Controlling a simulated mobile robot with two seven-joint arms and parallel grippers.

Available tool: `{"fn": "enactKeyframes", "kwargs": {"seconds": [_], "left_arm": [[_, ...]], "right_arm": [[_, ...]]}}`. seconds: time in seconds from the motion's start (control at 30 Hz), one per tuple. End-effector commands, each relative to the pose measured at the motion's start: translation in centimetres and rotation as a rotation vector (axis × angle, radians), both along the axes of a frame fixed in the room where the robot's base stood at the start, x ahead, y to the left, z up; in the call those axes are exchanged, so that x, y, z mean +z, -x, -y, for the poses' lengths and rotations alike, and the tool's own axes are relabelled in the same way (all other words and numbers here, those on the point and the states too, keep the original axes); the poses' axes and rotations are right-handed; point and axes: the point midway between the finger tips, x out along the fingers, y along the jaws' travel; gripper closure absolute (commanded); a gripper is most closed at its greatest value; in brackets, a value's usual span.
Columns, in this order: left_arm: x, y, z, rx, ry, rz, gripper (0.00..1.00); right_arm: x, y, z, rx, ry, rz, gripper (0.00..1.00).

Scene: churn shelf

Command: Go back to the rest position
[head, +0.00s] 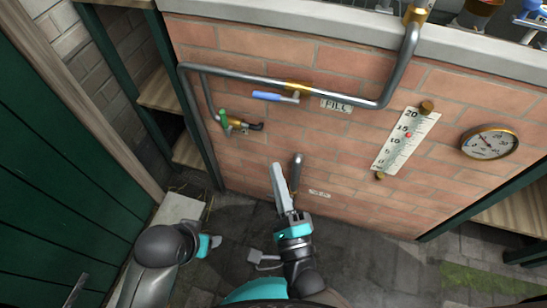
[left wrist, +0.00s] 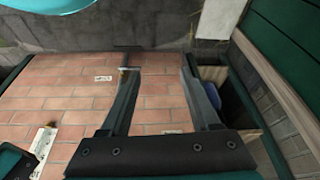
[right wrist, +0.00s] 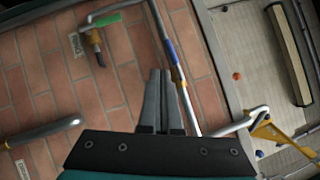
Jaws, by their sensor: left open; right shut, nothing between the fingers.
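My right gripper (head: 278,168) is in front of the brick wall (head: 335,215) in the head view, its fingers pointing up toward the wall. In the right wrist view its two fingers (right wrist: 161,75) are together with nothing between them. My left arm shows at the lower left of the head view, but its fingers cannot be made out there. In the left wrist view the left gripper (left wrist: 157,55) has its fingers wide apart and empty, with bricks and paving seen between and beyond them.
A grey pipe (head: 236,76) with a blue-handled valve (head: 272,97) and a green-handled tap (head: 224,119) runs along the wall. A grey handle (head: 296,170) is close beside the right gripper. A scale (head: 405,139) and round gauge (head: 490,142) are at right. A green door (head: 55,190) is at left.

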Motion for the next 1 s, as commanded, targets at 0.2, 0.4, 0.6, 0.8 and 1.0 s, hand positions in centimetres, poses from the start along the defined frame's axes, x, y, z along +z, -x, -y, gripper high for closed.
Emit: {"fn": "enactKeyframes", "kwargs": {"seconds": [0.2, 0.4, 0.6, 0.8, 1.0], "left_arm": [[-0.1, 0.0, 0.0, -0.001, 0.000, 0.000, 0.37], [-0.1, 0.0, 0.0, -0.001, 0.000, 0.000, 0.37], [0.0, 0.0, 0.0, -0.002, -0.002, -0.001, 0.37], [-2.1, 0.1, -0.3, -0.003, -0.009, -0.020, 0.37], [-6.5, 0.9, -1.2, -0.007, -0.024, -0.048, 0.37]], "right_arm": [[0.0, 0.1, 0.0, 0.000, 0.000, 0.000, 1.00], [0.0, 0.1, 0.0, 0.000, 0.000, 0.000, 1.00], [-0.1, 0.1, 0.0, 0.000, 0.009, -0.002, 1.00], [-2.9, -0.3, 0.5, 0.015, 0.235, -0.054, 1.00], [-9.7, 0.3, 2.8, 0.084, 0.708, -0.179, 1.00]]}}
